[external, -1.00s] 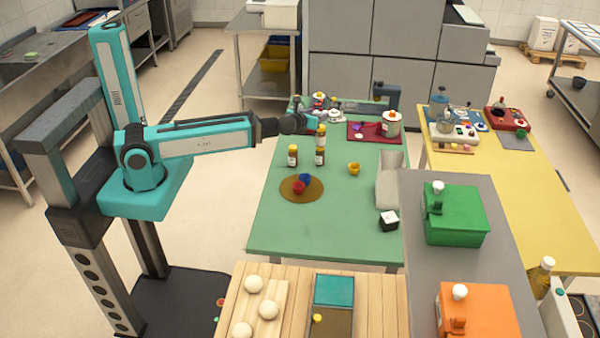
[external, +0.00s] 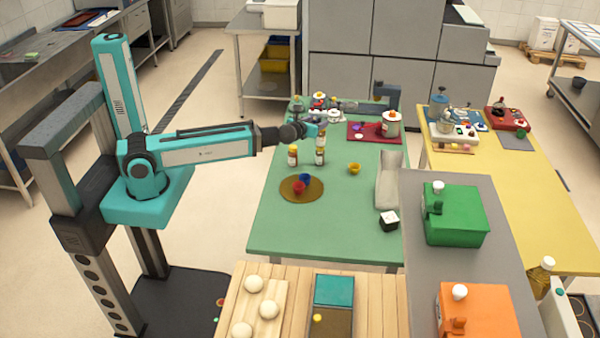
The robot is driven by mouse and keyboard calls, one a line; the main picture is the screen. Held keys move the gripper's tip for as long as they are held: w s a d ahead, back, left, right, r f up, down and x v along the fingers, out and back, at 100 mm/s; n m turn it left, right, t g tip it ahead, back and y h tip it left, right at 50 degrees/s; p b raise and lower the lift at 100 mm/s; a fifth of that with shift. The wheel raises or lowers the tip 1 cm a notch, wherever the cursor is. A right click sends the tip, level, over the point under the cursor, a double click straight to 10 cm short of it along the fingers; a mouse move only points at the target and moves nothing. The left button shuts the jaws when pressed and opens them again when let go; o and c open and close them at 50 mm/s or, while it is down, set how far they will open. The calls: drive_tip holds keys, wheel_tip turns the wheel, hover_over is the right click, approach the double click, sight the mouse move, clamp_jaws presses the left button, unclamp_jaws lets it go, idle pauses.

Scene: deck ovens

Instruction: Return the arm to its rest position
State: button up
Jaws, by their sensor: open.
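Whether the gripper touches the upper bottle cannot be told from here.
A brown round mat (external: 315,192) carries a red and a blue piece. A yellow cup (external: 354,168), a white holder (external: 389,182) and a black-and-white cube (external: 389,221) stand to the right. A red tray (external: 362,137) with a pot is farther back. Open floor lies behind my arm.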

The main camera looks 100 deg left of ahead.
drive_tip(key=shift+f+b, duration=0.7)
drive_tip(key=shift+f, duration=0.3)
drive_tip(key=shift+r, duration=0.15)
drive_tip(key=shift+r+p, duration=2.85)
drive_tip(key=shift+p, duration=0.05)
drive_tip(key=shift+w+a+f+b, duration=0.2)
drive_tip(key=shift+a+f+b, duration=0.25)
drive_tip(key=shift+f+b, duration=0.8)
drive_tip(key=shift+w+a+f+b, duration=0.2)
drive_tip(key=shift+a+f+b, duration=0.25)
drive_tip(key=shift+f+b, duration=0.8)
drive_tip(key=shift+w+a+f+b, duration=0.2)
drive_tip(key=shift+a+f+b, duration=0.25)
drive_tip(key=shift+f+b, duration=0.8)
drive_tip(key=shift+f+p+x, duration=0.25)
drive_tip(key=shift+p+x, duration=0.4)
drive_tip(key=shift+x, duration=0.5)
drive_tip(key=shift+s+d+r+b, duration=0.15)
drive_tip(key=shift+r+b, duration=0.25)
drive_tip(key=shift+r, duration=0.75)
